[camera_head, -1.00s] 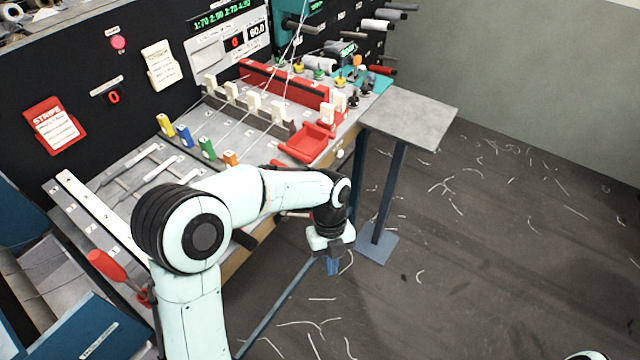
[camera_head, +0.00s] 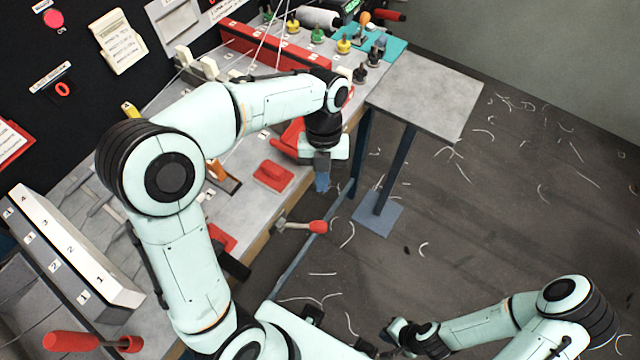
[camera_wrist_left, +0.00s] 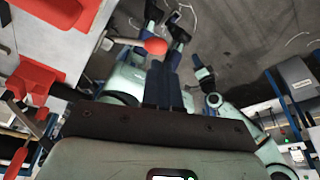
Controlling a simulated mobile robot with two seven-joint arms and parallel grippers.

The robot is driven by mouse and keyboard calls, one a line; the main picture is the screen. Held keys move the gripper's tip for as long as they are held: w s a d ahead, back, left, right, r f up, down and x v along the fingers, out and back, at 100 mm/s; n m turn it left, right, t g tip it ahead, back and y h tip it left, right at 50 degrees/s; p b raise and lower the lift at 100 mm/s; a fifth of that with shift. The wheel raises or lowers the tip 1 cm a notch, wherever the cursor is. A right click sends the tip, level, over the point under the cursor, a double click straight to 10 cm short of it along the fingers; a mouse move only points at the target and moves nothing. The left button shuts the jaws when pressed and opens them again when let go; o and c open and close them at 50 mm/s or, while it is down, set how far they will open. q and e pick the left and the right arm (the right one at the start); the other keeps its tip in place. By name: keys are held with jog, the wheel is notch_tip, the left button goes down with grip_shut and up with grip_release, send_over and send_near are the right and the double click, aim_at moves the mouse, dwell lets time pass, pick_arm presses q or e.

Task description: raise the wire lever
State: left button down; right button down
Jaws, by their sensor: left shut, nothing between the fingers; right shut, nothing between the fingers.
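A lever with a red knob (camera_head: 318,227) sticks out from the front edge of the bench, roughly level. It also shows in the left wrist view (camera_wrist_left: 155,46). A second lever with a red handle (camera_head: 70,342) lies at the lower left. No readable label shows which is the wire lever. My left gripper (camera_head: 322,182) points down, shut and empty, just above and beyond the red-knobbed lever in the head view, apart from it. Its fingers (camera_wrist_left: 162,88) are together in the left wrist view. My right gripper (camera_head: 395,332) is low at the bottom, shut and empty, small in view.
The grey loom bench (camera_head: 245,205) carries a red block (camera_head: 273,176) and an orange lever (camera_head: 217,170). A grey side table (camera_head: 425,92) stands at the right on a blue post. The dark floor (camera_head: 480,220) is open, with scattered thread scraps.

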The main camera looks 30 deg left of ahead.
aim_at(306, 225)
pick_arm(q)
jog(key=shift+w+a+r, duration=0.1)
jog(key=shift+w+a, duration=0.15)
jog(key=shift+w, duration=0.1)
pick_arm(e)
jog(key=shift+w+a, duration=0.25)
jog(key=shift+w, duration=0.15)
pick_arm(q)
jog(key=shift+s, duration=0.1)
pick_arm(e)
jog(key=shift+s, duration=0.1)
